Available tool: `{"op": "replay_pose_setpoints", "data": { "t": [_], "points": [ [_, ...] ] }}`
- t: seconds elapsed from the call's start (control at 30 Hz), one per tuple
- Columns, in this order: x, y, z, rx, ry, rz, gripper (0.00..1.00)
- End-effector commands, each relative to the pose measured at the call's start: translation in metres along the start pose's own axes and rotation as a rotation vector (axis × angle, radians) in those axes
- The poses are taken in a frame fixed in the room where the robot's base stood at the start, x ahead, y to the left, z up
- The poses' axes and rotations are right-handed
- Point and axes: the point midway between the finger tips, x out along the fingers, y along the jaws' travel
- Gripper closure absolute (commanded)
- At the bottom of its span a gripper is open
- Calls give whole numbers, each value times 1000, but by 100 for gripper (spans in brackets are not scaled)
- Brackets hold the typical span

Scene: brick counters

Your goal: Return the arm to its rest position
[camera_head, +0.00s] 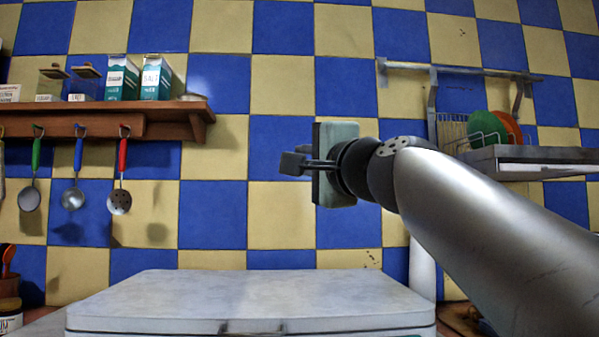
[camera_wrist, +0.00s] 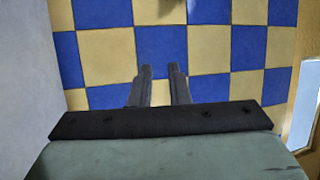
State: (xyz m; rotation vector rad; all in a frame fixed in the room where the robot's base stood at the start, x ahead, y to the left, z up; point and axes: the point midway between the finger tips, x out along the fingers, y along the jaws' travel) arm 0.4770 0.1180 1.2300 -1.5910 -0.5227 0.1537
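My gripper (camera_head: 293,163) is raised in the middle of the head view, in front of the tiled wall and above the white lidded box. The arm reaches in from the lower right, and the fingers point left. In the wrist view the two dark fingers (camera_wrist: 160,72) stand apart with tiles showing between them. Nothing is between them, so the gripper is open and empty. It appears to touch nothing.
A white lidded box (camera_head: 245,297) is below. A wooden shelf (camera_head: 95,117) at left holds cartons and jars, with ladles (camera_head: 72,198) hanging under it. A dish rack (camera_head: 487,137) with plates is at right behind the arm. The space left of the gripper is clear.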

Motion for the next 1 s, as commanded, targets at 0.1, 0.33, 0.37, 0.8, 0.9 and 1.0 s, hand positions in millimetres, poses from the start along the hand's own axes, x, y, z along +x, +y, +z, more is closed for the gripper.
{"op": "replay_pose_setpoints", "data": {
  "t": [0.1, 0.33, 0.37, 0.8, 0.9, 1.0],
  "points": [
    [0, 0, 0, 0, 0, 0, 84],
    [8, 9, -3, -57, -11, 88, 84],
    [11, 14, -4, -81, -17, 123, 84],
    [-69, 159, -5, -545, -385, 910, 84],
    [-118, 180, -1, -622, -535, 1077, 84],
    [-172, 192, 5, -684, -699, 1224, 84]
  ]
}}
